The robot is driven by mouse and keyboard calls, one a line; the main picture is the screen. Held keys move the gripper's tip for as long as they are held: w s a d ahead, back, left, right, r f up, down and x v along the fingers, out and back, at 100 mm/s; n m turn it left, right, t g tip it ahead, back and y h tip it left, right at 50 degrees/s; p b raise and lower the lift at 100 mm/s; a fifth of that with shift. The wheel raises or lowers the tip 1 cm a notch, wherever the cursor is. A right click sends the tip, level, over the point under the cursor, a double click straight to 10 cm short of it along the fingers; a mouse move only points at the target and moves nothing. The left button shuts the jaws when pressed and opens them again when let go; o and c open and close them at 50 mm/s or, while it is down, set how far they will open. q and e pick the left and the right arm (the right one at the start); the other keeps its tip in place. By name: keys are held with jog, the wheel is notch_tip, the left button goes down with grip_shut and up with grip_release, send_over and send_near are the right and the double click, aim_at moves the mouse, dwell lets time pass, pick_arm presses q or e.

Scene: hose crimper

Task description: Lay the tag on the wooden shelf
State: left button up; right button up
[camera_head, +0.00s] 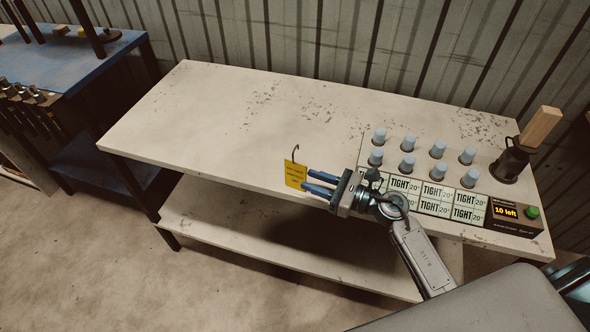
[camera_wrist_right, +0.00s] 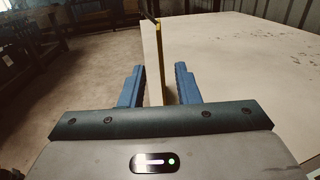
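A yellow tag (camera_head: 295,174) with small dark writing hangs from a thin hook (camera_head: 296,152) at the front edge of the pale worn bench. My right gripper (camera_head: 306,182) has its blue fingers spread, with their tips close to the tag's right side in the head view. In the right wrist view the gripper (camera_wrist_right: 159,70) is open, and the tag (camera_wrist_right: 158,42) shows nearly edge-on beyond the fingertips, between their lines. Contact cannot be told. A pale lower shelf (camera_head: 220,220) runs under the bench top; its material is unclear. My left gripper is not in view.
The bench top (camera_head: 230,110) is clear on its left. At right stand several blue-capped pegs (camera_head: 408,161) behind "TIGHT" labels (camera_head: 433,191), a display box reading "10 left" (camera_head: 510,215) and a wooden block (camera_head: 540,128) in a black holder. A blue bench (camera_head: 70,60) stands at left.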

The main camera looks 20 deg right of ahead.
aim_at(295, 188)
jog(key=shift+w+a, duration=0.15)
jog(key=shift+w, duration=0.1)
jog(key=shift+w+a+r+p, duration=0.15)
jog(key=shift+w+p, duration=0.05)
jog(key=shift+p, duration=0.15)
jog(key=p+x, duration=0.2)
jog(key=x, duration=0.2)
jog(key=shift+w+a+r, duration=0.1)
jog(key=shift+w+a, duration=0.1)
grip_shut()
